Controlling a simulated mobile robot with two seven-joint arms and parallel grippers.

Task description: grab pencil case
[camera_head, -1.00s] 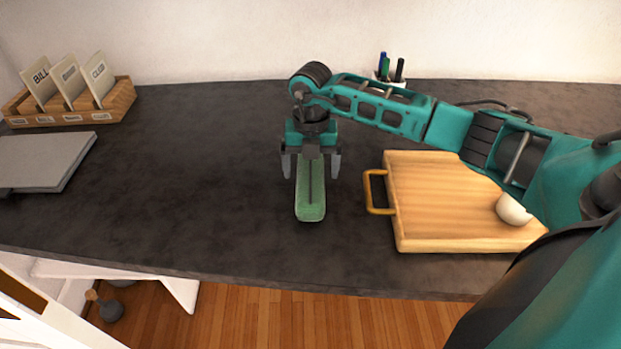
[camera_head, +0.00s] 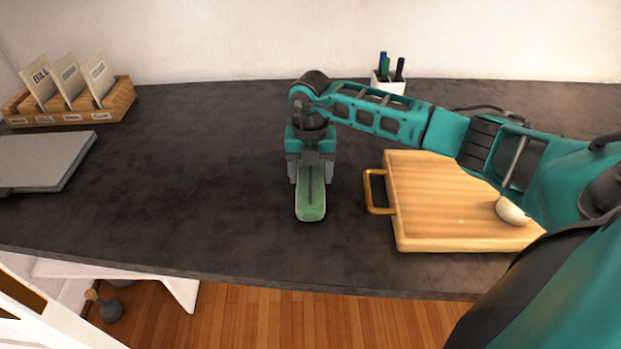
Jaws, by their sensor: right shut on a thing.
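The green pencil case (camera_head: 311,206) with a dark strip along its top lies lengthwise on the dark desk, near the middle. My right gripper (camera_head: 311,178) points down over its far part and is shut on it, one finger on each side. The far end of the case is hidden under the gripper. The case appears to rest on the desk. My left gripper is not in view.
A wooden board (camera_head: 450,215) with a brass handle and a white round object (camera_head: 511,210) lies to the right. A white pen holder (camera_head: 389,85) stands at the back. A wooden file rack (camera_head: 70,112) and grey laptop-like slab (camera_head: 45,160) are left.

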